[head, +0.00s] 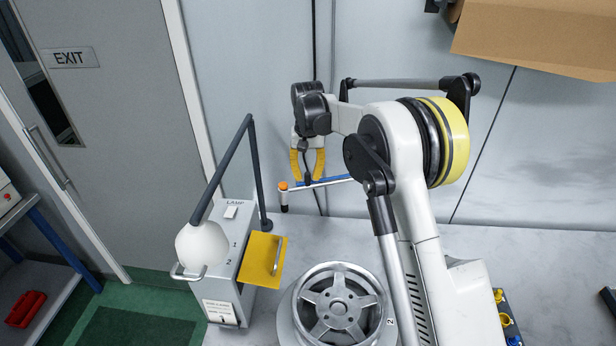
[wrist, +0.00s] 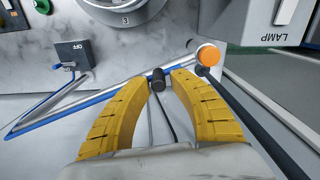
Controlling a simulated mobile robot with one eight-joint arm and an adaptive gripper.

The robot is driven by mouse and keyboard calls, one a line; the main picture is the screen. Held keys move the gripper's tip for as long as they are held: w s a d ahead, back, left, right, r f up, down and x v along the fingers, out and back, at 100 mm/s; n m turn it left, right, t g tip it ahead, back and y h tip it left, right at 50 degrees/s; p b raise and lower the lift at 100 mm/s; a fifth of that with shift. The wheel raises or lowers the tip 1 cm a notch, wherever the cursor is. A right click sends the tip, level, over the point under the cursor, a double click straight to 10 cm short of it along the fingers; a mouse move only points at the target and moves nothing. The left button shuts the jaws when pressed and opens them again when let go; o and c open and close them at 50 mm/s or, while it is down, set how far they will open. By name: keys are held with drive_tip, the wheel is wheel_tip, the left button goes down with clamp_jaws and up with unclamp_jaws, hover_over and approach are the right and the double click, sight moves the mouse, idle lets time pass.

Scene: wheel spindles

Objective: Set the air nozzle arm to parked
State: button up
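The air nozzle arm (head: 325,182) is a thin white and blue bar above the back of the bench, with an orange-capped end (head: 284,186) at its left. In the wrist view the bar (wrist: 100,100) runs from lower left to the orange cap (wrist: 207,53) at upper right. A short black knob (wrist: 157,79) stands on the bar. My gripper (head: 307,178), with curved yellow fingers, is over the bar; in the wrist view its fingertips (wrist: 160,78) are apart on either side of the knob, with narrow gaps seeming to show. No parked mark is legible.
A lamp box (head: 230,255) with a round white shade (head: 202,246) and a yellow flap (head: 262,258) stands left. A wheel (head: 340,305) lies on the bench in front. A grey box marked OFF (wrist: 73,54) is beside the bar. The wall is close behind.

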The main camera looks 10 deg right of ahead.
drive_tip(key=shift+o, duration=0.4)
drive_tip(key=shift+w+f, duration=0.15)
drive_tip(key=shift+w, duration=0.05)
drive_tip(key=shift+s, duration=0.15)
drive_tip(key=shift+r, duration=0.4)
wheel_tip(320, 180, up, 11)
drive_tip(key=shift+r, duration=0.15)
